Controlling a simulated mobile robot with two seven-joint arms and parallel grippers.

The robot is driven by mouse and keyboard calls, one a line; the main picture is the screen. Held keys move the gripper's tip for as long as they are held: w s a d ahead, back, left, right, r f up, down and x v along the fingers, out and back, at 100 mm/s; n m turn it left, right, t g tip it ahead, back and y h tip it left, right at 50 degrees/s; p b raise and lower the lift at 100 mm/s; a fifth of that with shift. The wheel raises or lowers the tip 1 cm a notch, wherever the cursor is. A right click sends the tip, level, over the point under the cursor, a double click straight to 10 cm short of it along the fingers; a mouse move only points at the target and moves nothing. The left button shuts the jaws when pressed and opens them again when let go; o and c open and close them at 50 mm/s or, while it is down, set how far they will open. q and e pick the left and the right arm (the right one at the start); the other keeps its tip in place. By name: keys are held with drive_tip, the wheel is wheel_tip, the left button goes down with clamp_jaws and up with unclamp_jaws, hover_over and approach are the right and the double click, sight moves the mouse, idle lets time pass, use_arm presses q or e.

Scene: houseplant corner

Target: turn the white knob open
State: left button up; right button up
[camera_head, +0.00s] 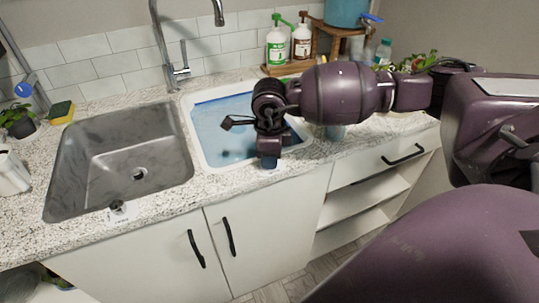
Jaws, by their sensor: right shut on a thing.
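My right gripper (269,158) points down at the front rim of the white basin (205,161), by the counter's front edge. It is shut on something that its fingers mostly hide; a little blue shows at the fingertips. I cannot make out a white knob, and the held thing's colour and turn cannot be told. A small dark knob-like part (118,208) with a pale label stands on the counter in front of the steel sink, well left of the gripper. My left gripper is not in view.
The basin holds blue water (222,128). The steel sink (118,165) is empty, with a tall faucet (177,73) behind. A green-labelled bottle (277,47), a brown bottle (302,42) and a wooden stand (340,32) are at the back. The left front counter is mostly clear.

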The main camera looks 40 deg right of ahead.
drive_tip(key=shift+r, duration=0.1)
drive_tip(key=o, duration=0.9)
drive_tip(key=shift+o, duration=0.2)
wheel_tip(320, 180, up, 11)
drive_tip(key=p, duration=0.1)
drive_tip(key=shift+s+a+f, duration=0.1)
drive_tip(key=shift+a+f, duration=0.05)
drive_tip(key=shift+f, duration=0.05)
